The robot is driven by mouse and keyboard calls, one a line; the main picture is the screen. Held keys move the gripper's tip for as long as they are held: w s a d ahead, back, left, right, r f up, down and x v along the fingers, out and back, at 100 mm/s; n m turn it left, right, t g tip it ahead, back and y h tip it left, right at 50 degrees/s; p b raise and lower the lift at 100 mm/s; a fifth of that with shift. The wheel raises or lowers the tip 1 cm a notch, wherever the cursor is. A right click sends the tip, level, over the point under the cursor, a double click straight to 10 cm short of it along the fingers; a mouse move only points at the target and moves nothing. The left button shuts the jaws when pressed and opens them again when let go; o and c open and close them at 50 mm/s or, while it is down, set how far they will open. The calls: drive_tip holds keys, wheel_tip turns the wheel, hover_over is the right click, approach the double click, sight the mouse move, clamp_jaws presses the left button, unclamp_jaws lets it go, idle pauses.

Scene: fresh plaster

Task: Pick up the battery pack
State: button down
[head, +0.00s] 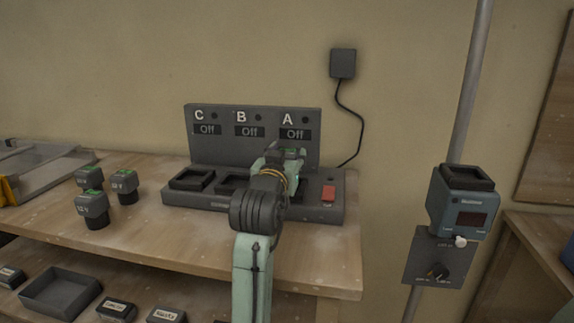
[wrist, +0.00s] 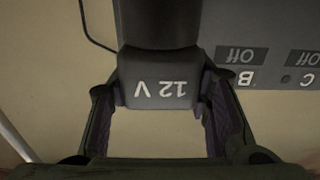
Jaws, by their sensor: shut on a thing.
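My gripper (head: 287,160) is in front of the charging station, around the spot below the letter A. In the wrist view my gripper (wrist: 163,88) is shut on a dark grey battery pack (wrist: 160,93) marked "12 V", with one finger on each side of it. A black part extends from the pack's far end. In the head view the pack is mostly hidden by my gripper, and I cannot tell whether it touches the station. Three similar packs with green tops (head: 88,178) (head: 124,183) (head: 92,208) stand on the bench at the left.
The charging station (head: 225,150) has bays C, B and A, each reading "Off", and a red switch (head: 328,192). A device with a socket (head: 463,205) is mounted on a pole at the right. A metal tray (head: 45,170) lies far left. The bench front is clear.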

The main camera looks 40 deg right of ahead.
drive_tip(key=shift+r, duration=0.75)
drive_tip(key=s+a+b, duration=0.1)
drive_tip(key=s+a, duration=0.2)
drive_tip(key=s, duration=0.4)
drive_tip(key=s+a+r+b, duration=0.1)
drive_tip(key=s+a+b, duration=0.1)
drive_tip(key=s+a, duration=0.2)
drive_tip(key=shift+s+r, duration=0.2)
drive_tip(key=shift+s, duration=1.5)
